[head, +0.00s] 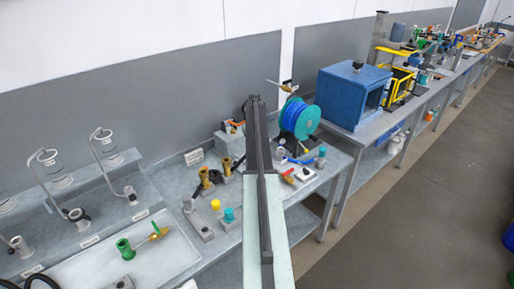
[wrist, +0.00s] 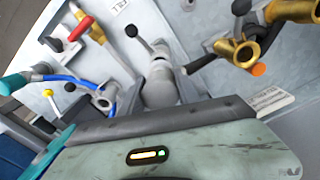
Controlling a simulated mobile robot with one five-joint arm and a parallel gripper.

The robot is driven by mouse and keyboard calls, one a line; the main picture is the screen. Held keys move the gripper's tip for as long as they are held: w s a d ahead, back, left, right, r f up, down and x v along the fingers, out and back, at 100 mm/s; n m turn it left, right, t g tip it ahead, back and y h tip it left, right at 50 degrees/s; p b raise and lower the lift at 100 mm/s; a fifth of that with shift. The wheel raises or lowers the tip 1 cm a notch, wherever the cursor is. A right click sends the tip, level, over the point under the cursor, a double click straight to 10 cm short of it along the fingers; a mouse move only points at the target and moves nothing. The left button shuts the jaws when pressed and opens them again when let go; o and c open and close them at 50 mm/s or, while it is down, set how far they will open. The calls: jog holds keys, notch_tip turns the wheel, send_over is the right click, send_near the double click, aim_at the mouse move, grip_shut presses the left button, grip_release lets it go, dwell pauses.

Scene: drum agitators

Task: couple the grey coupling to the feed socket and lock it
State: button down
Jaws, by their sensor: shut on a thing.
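In the wrist view, the grey coupling (wrist: 160,86) is a stubby grey cylinder at the centre with a black-knobbed lever (wrist: 134,33). Its lower part is hidden behind the dark edge of my gripper (wrist: 160,118), which is shut on it.
A brass valve (wrist: 240,50) with a black handle stands close on the right in the wrist view. A red-handled fitting (wrist: 80,30) and a blue hose (wrist: 70,80) lie to the left. In the head view, a hose reel (head: 300,118) and blue box (head: 350,92) stand right of my arm.

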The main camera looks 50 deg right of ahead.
jog(key=shift+s+f, duration=0.15)
jog(key=shift+f, duration=0.35)
jog(key=shift+f+b, duration=0.3)
jog(key=shift+b, duration=0.15)
jog(key=shift+f, duration=0.15)
jog(key=shift+f+b, duration=1.1)
jog(key=shift+b, duration=0.2)
jog(key=shift+f+b, duration=0.35)
jog(key=c, duration=0.8)
grip_release()
